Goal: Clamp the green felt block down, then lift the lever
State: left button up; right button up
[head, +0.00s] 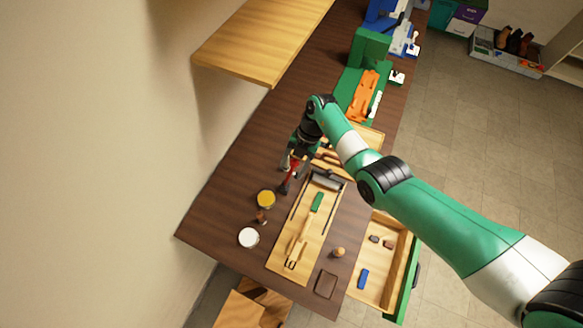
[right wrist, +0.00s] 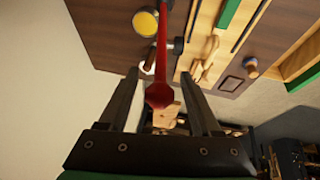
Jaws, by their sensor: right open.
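The green felt block (head: 317,201) lies on a light wooden board (head: 277,263) on the brown bench. It also shows at the top of the right wrist view (right wrist: 228,12). A dark bar (head: 327,181) crosses the board's far end, with thin dark rails along its sides. My right gripper (head: 285,184) is beyond and left of the block. In the right wrist view its fingers (right wrist: 160,76) are open around a red handle (right wrist: 162,58) with a rounded end; contact is unclear. The red handle shows partly in the head view (head: 293,167). My left gripper is out of view.
A yellow-topped jar (head: 265,199), a white-topped jar (head: 249,237) and a small brown object (head: 261,217) stand left of the board. A wooden knob (head: 338,252) and dark pad (head: 327,284) lie right. An open drawer (head: 381,288) juts from the front.

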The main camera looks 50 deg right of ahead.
jog(key=shift+a+f, duration=0.3)
jog(key=shift+f, duration=0.2)
grip_shut()
dwell(1.1)
